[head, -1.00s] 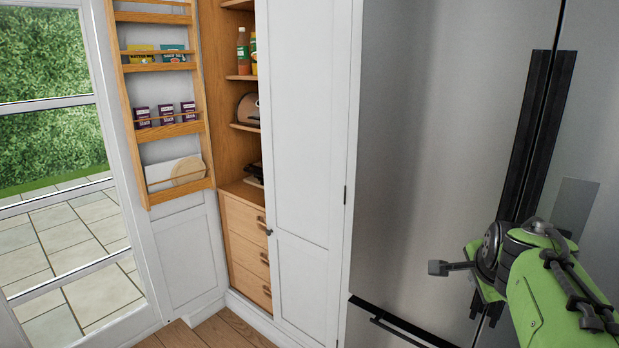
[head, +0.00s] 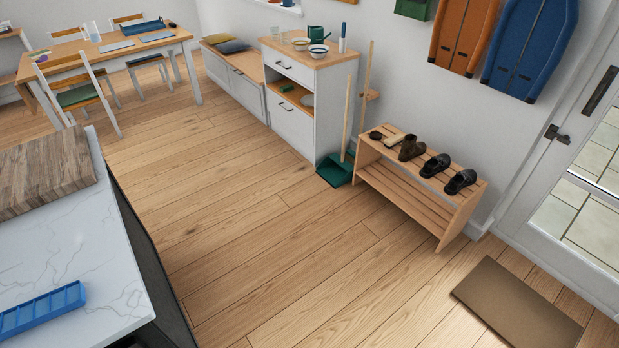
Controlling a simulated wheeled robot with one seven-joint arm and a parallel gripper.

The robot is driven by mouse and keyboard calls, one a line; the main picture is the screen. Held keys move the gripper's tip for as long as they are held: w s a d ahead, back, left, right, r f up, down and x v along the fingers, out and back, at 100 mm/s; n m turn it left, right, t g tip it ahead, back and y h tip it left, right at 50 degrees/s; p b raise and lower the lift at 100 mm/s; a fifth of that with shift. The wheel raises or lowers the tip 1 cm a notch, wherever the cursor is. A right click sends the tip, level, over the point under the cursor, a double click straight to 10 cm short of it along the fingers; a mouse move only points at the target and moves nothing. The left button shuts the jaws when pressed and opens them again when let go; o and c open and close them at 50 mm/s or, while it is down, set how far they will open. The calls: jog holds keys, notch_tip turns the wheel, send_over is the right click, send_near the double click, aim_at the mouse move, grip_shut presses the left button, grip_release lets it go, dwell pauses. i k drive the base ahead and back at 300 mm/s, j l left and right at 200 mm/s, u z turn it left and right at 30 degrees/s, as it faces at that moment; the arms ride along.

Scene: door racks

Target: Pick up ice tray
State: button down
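A blue ice tray (head: 42,309) with several compartments lies on the white marble counter (head: 95,262) at the lower left of the head view. Its left end is cut off by the picture's edge. It lies close to the counter's front right corner. My gripper does not show in the head view now, so its state and its place relative to the tray cannot be seen.
A wooden board (head: 45,172) lies on the counter behind the tray. Open wooden floor lies right of the counter. A shoe rack (head: 405,190), a doormat (head: 517,305), a white cabinet (head: 292,123) and a dining table (head: 105,50) stand farther off.

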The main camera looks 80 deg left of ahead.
aim_at(18, 319)
jog(key=u, duration=4.6)
jog(key=i+j+u, duration=0.2)
jog(key=i, duration=0.6)
jog(key=i+j+u, duration=0.25)
jog(key=i, duration=0.55)
jog(key=l, duration=0.1)
